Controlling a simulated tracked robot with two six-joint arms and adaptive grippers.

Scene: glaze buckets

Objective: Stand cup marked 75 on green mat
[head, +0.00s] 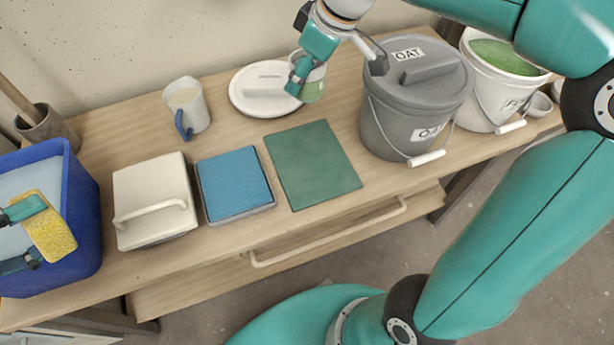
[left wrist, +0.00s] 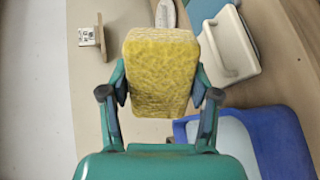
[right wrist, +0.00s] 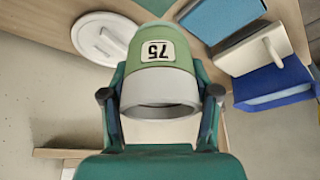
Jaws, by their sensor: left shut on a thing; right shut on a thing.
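The right fingers (right wrist: 160,98) are shut on the cup's sides. The green mat (head: 312,163) lies flat and bare on the table, apart from the cup. My left gripper (head: 30,235) is shut on a yellow sponge (head: 50,228) over the blue tub; the sponge fills the middle of the left wrist view (left wrist: 160,75).
The blue tub (head: 88,235) stands at the left. A white handled box (head: 150,185), a blue pad in a tray (head: 235,185) and a mug (head: 195,105) stand left of the mat. The white lid (head: 245,95) lies behind; grey (head: 385,125) and white buckets (head: 480,85) stand right.

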